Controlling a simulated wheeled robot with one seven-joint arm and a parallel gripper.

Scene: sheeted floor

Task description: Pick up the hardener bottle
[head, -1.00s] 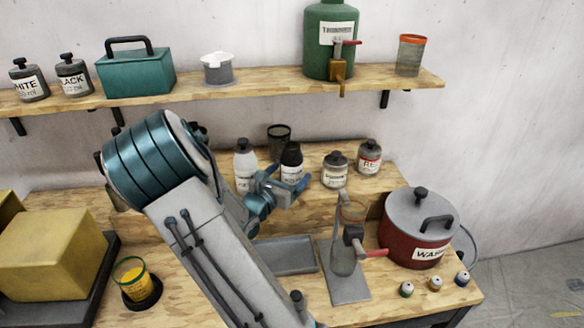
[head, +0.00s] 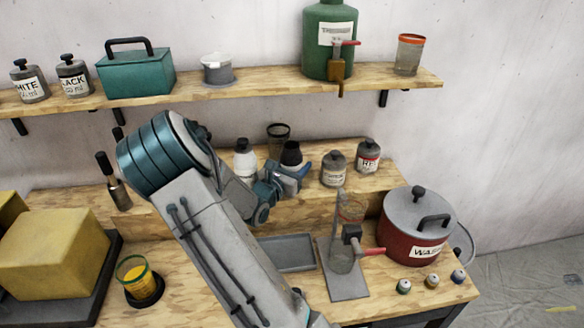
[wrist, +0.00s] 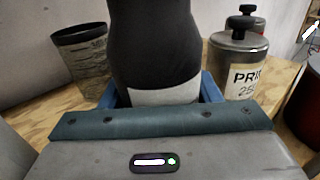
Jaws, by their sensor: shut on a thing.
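A dark bottle (head: 291,155) stands on the raised wooden step, and my gripper (head: 288,181) is around its lower part. In the wrist view the dark bottle (wrist: 155,45) fills the middle, between the two blue fingers of my gripper (wrist: 160,94), which is shut on it. A white label band shows low on it, but no words are readable, so I cannot confirm it is the hardener. Its top is cut off in the wrist view and its base is hidden. A white bottle with a black cap (head: 245,162) stands just left of it, partly behind my arm.
A dark cup (head: 278,135) stands close behind. Grey labelled cans (head: 334,170) and (head: 367,157) stand to the right; the nearer one (wrist: 238,60) is close beside my gripper. The upper shelf (head: 270,84) runs above. A red pot (head: 415,235) and a stand (head: 345,285) are in front right.

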